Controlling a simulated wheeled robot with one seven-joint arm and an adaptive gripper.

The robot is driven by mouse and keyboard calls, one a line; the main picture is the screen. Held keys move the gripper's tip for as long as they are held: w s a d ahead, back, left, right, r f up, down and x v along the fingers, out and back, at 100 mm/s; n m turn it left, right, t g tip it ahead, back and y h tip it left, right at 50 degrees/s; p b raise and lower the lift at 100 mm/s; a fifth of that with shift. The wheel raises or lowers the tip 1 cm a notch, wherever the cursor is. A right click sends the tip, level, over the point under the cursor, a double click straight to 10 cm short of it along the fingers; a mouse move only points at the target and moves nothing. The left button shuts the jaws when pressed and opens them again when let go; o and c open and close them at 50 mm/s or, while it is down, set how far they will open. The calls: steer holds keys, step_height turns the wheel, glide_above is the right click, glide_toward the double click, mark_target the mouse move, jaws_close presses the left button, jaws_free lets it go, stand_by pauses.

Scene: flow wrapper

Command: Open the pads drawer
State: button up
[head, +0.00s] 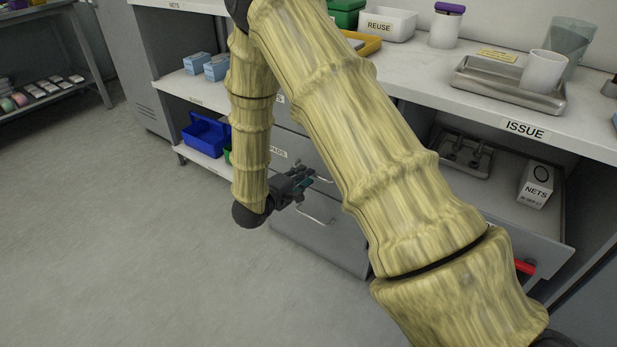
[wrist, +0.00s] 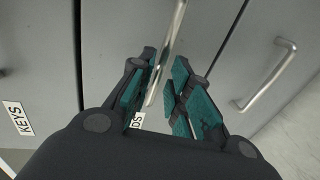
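The pads drawer (head: 293,146) is a grey front in the cabinet under the counter, with a white PADS label (head: 277,153). It looks shut, flush with its neighbours. Its bar handle (head: 324,168) is partly hidden by my arm in the head view. My gripper (head: 309,182) is at this handle. In the wrist view, my gripper (wrist: 163,72) has its teal-padded fingers on either side of the handle (wrist: 168,50), with a gap showing beside the bar. Part of the label (wrist: 137,120) shows behind the fingers.
A lower drawer handle (head: 318,220) is close below; it also shows in the wrist view (wrist: 268,75). A KEYS label (wrist: 17,118) is on the neighbouring front. At right, an open drawer (head: 518,222) holds a NETS box (head: 535,186). The floor (head: 130,250) at left is clear.

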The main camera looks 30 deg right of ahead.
steer(key=shift+b+x, duration=0.4)
steer(key=shift+x, duration=1.25)
steer(key=shift+c, duration=0.2)
jaws_close()
